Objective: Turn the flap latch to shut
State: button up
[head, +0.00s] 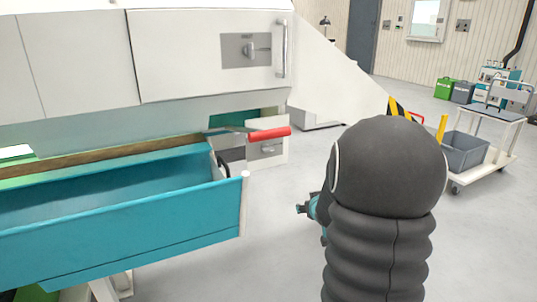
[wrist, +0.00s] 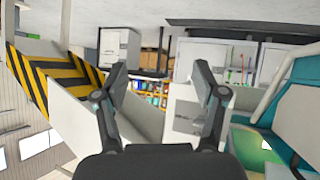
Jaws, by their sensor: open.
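A grey latch plate with a small turn handle (head: 250,50) sits on the white flap (head: 190,55) at the upper left of the head view, beside a vertical bar handle (head: 282,48). The small handle looks roughly level; its marking is too small to read. A second grey plate (head: 265,149) is on a lower white panel. My gripper (wrist: 160,76) is open and empty in the wrist view. A white panel with a grey plate (wrist: 188,120) shows beyond its right finger; I cannot tell which plate. In the head view my arm hides most of the gripper, well apart from the flap.
A teal trough (head: 120,205) juts out below the flap, with a red-gripped lever (head: 268,134) above its right end. A trolley with a grey crate (head: 465,150) stands at the right. A yellow-black striped part (wrist: 65,75) is left in the wrist view. Floor between is clear.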

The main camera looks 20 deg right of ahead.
jog(key=w+a+r+n+t+y, duration=0.1)
jog(key=w+r+t, duration=0.3)
jog(key=n+t+y, duration=0.2)
jog(key=t+y, duration=0.1)
send_near(269, 150)
jog(key=w+p, duration=0.1)
jog(key=w, duration=0.8)
jog(key=shift+w+f, duration=0.1)
jog(key=shift+d, duration=0.1)
jog(key=c, duration=1.1)
